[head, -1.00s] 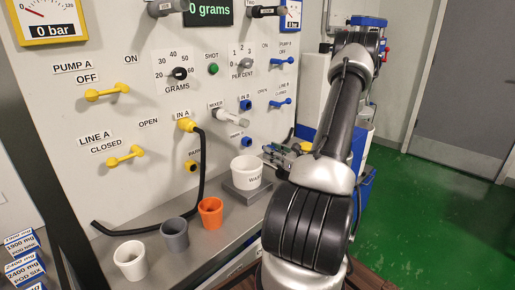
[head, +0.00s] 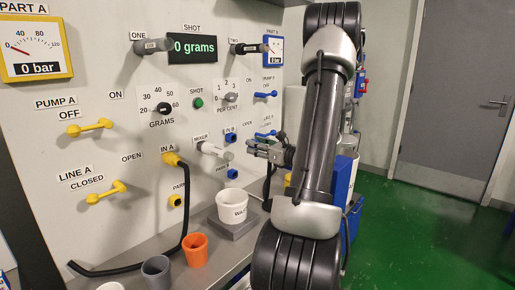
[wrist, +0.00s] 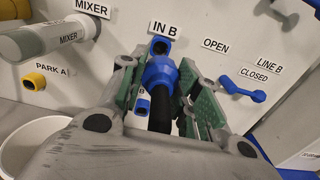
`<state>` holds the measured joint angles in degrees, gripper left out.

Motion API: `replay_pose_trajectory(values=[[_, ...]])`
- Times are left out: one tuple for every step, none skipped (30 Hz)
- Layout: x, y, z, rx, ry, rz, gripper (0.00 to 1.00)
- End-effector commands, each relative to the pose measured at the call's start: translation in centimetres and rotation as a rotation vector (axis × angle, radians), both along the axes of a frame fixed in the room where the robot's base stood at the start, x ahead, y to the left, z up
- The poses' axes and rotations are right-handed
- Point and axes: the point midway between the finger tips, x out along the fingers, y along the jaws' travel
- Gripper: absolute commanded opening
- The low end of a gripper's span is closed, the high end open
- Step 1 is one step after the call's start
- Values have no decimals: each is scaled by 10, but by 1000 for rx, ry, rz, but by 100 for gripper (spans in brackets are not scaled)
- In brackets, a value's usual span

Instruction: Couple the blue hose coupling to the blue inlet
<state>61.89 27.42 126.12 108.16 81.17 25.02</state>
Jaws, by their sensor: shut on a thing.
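The blue hose coupling (wrist: 158,73), with a black hose behind it, is between the fingers of my gripper (wrist: 160,80) in the wrist view. My gripper is shut on it. The blue inlet (wrist: 161,46), under the IN B label, shows just beyond the coupling's front end. In the head view the blue inlet (head: 230,138) is on the panel, left of my gripper (head: 252,147), with a small gap between them. The coupling is mostly hidden by the fingers there. Whether it lines up exactly with the inlet I cannot tell.
The grey mixer nozzle (head: 213,150) juts out left of the inlet. A blue park port (head: 232,174) is below it. The blue LINE B handle (wrist: 243,90) is to the right. A white cup (head: 232,208) stands on a block below.

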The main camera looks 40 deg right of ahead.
Motion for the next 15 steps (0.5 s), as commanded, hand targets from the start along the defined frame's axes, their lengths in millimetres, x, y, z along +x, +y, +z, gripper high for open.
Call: replay_pose_trajectory(values=[[1,0,0,0,0,0,0],[2,0,0,0,0,0,0],[4,1,0,0,0,0,0],[6,1,0,0,0,0,0],[9,1,0,0,0,1,0],[12,2,0,0,0,2,0],[15,3,0,0,0,2,0],[18,3,0,0,0,3,0],[22,3,0,0,-1,2,0],[25,4,0,0,-1,2,0],[28,5,0,0,-1,2,0],[32,5,0,0,0,2,0],[35,5,0,0,0,2,0],[38,6,0,0,0,2,0],[41,6,0,0,0,2,0]])
